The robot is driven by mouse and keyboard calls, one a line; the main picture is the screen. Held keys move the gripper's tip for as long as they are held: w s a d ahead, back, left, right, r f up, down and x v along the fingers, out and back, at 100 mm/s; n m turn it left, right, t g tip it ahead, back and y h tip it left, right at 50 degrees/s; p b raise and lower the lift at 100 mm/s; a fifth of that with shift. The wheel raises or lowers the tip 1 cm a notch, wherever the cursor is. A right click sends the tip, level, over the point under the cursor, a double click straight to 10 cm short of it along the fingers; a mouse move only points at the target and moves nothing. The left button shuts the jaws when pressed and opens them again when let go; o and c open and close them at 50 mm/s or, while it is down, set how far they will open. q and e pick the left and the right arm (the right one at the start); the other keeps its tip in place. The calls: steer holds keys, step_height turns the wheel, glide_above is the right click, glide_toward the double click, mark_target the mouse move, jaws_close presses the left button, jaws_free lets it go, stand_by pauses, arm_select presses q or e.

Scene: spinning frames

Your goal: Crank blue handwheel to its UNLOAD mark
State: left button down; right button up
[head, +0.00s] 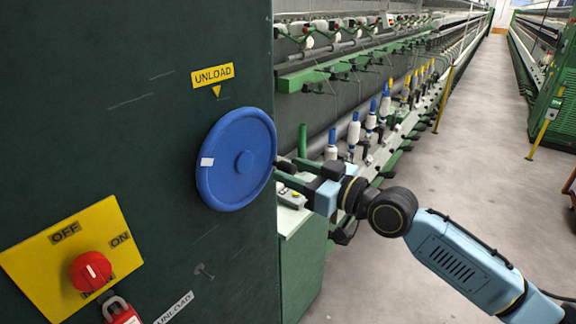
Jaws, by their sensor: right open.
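The blue handwheel (238,158) is on the face of a dark green cabinet (140,120). A white mark (207,162) is on the left side of its rim. The yellow UNLOAD label (212,75) and a yellow triangle pointing down (216,91) are above the wheel. The white mark is well to the left and below the triangle. My right gripper (284,172) is open at the wheel's right edge. I cannot tell whether it touches the wheel, and any crank grip there is hard to make out. My left gripper is not in view.
A yellow OFF/ON plate (45,258) with a red knob (91,270) and a red padlock (122,312) is at lower left. A second UNLOAD label (174,308) is low on the cabinet. Spinning frames with bobbins (354,130) stand behind my arm. The aisle floor (480,150) is clear.

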steer(key=shift+x, duration=1)
jaws_close()
